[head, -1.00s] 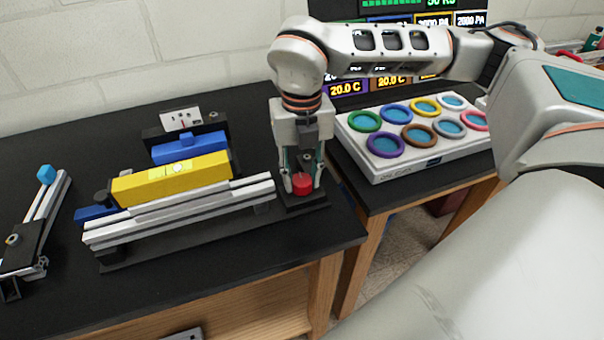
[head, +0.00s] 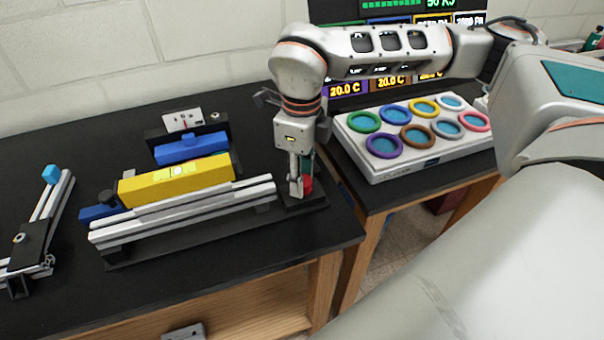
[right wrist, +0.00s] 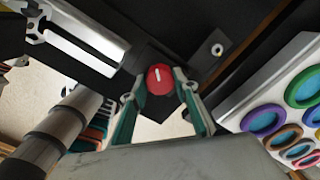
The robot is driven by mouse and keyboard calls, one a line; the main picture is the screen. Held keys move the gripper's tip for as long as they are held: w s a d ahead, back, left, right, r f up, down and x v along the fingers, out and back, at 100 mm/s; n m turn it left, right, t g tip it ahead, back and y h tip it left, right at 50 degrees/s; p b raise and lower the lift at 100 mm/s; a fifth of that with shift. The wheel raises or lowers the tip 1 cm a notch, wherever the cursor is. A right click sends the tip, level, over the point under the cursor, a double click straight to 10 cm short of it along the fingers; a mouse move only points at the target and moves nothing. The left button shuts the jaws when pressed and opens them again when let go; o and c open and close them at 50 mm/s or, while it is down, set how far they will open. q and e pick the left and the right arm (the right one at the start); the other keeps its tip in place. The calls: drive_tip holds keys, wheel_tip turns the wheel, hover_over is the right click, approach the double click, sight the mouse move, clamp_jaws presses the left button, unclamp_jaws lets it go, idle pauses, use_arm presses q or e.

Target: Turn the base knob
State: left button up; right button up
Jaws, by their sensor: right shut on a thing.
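The base knob (right wrist: 160,79) is red with a white line on its face, and it sits on a black mount at the right end of the extrusion frame (head: 190,210). In the head view the knob (head: 308,185) is partly covered by my right gripper (head: 301,188), which points straight down over it. In the right wrist view, the two fingers of the right gripper (right wrist: 158,88) are on either side of the knob, shut on it. My left gripper is in neither current view.
A yellow block (head: 176,180) and a blue block (head: 191,147) stand at the frame. A white panel with coloured rings (head: 420,135) is on the table to the right, across a gap. Another rail assembly (head: 45,225) lies far left.

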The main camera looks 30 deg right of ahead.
drive_tip(key=n, duration=0.4)
drive_tip(key=shift+p, duration=0.4)
drive_tip(key=shift+n+p, duration=0.35)
drive_tip(key=shift+n, duration=1.75)
drive_tip(key=o, duration=1.1)
drive_tip(key=shift+r, duration=0.1)
wheel_tip(320, 180, up, 12)
drive_tip(key=shift+f, duration=0.1)
